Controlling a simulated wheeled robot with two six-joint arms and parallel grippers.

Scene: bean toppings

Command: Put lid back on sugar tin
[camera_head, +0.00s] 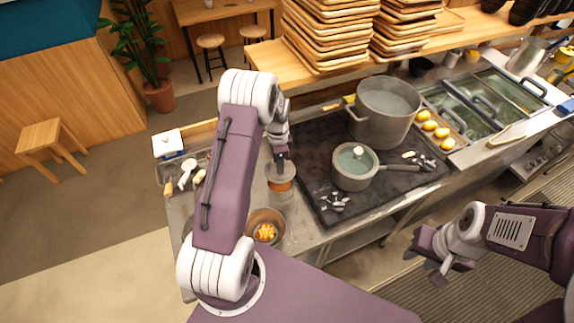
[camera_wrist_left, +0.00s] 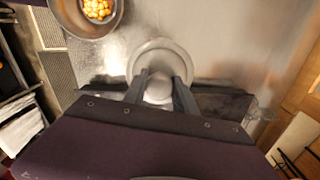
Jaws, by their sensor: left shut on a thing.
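My left gripper (camera_head: 281,160) points down over the sugar tin (camera_head: 281,188), a clear-sided round container with orange-brown contents. In the left wrist view the left gripper (camera_wrist_left: 160,92) is shut on the round knob of a pale lid (camera_wrist_left: 158,52). The lid sits at the tin's top in the head view; whether it rests fully on the rim or hovers just above, I cannot tell. My right gripper (camera_head: 437,266) is empty, off to the right in front of the counter, and its finger gap is unclear.
A metal bowl with yellow-orange cubes (camera_head: 280,219) stands just in front of the tin. Right of the tin, a dark stove top (camera_head: 313,150) holds a lidded saucepan (camera_head: 352,180) and a large pot (camera_head: 382,128). Spoons lie near the saucepan. A white box (camera_head: 168,146) stands left.

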